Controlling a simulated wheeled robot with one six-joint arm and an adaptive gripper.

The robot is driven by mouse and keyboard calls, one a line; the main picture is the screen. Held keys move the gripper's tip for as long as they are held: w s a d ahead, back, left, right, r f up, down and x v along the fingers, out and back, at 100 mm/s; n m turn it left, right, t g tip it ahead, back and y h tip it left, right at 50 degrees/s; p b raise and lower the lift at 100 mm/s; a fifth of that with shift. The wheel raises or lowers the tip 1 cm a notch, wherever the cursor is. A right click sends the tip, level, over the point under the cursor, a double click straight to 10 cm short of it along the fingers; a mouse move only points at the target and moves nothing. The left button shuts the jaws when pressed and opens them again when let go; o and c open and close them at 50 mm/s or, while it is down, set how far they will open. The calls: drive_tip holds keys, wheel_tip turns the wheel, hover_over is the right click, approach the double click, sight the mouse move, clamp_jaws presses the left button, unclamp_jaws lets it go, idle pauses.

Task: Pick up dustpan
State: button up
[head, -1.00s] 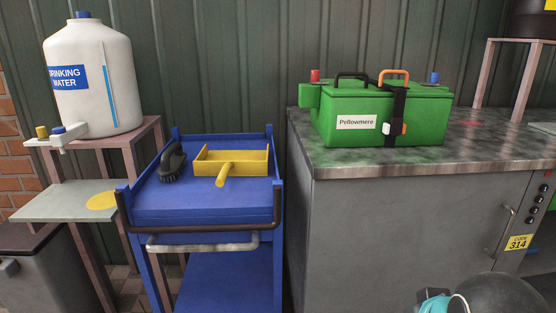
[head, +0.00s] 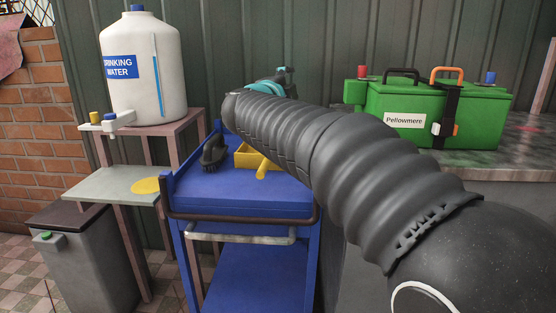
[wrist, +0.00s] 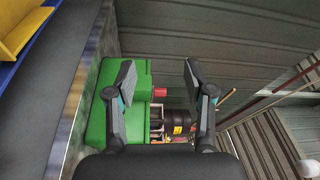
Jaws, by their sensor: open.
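The yellow dustpan (head: 245,158) lies on the top of the blue cart (head: 235,195), its short handle (head: 265,168) toward the front. My arm hides its right part in the head view. In the wrist view a yellow piece (wrist: 22,22), likely the dustpan, is cut off at the upper left. My gripper (wrist: 158,75) is open and empty, with its two fingers apart in the wrist view. It is raised over the back of the cart, not touching the dustpan; its fingers are mostly hidden in the head view.
A black brush (head: 214,153) lies left of the dustpan. A dark rail runs along the cart's front. A water jug (head: 140,75) stands at the left. A green box (head: 425,115) sits on the counter (head: 505,160) at the right. A corrugated wall stands behind.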

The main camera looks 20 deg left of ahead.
sight(246, 156)
drive_tip(key=s+a+f+m+g+h, duration=0.2)
drive_tip(key=s+a+f+m+g, duration=0.15)
drive_tip(key=a+f, duration=0.35)
drive_tip(key=s+a+f+m+g+h, duration=0.2)
drive_tip(key=s+a+f, duration=0.25)
drive_tip(key=f, duration=0.45)
drive_tip(key=x, duration=0.5)
drive_tip(key=b+x, duration=0.1)
drive_tip(key=x, duration=0.2)
drive_tip(key=shift+w+a, duration=0.1)
drive_tip(key=shift+a, duration=0.2)
drive_tip(key=shift+f+b+x, duration=0.15)
drive_tip(key=shift+f+x, duration=0.05)
drive_tip(key=shift+x, duration=1.1)
drive_tip(key=shift+f+b+x, duration=0.15)
drive_tip(key=shift+f+x, duration=0.05)
drive_tip(key=shift+x, duration=1.1)
drive_tip(key=shift+s, duration=0.25)
clamp_jaws()
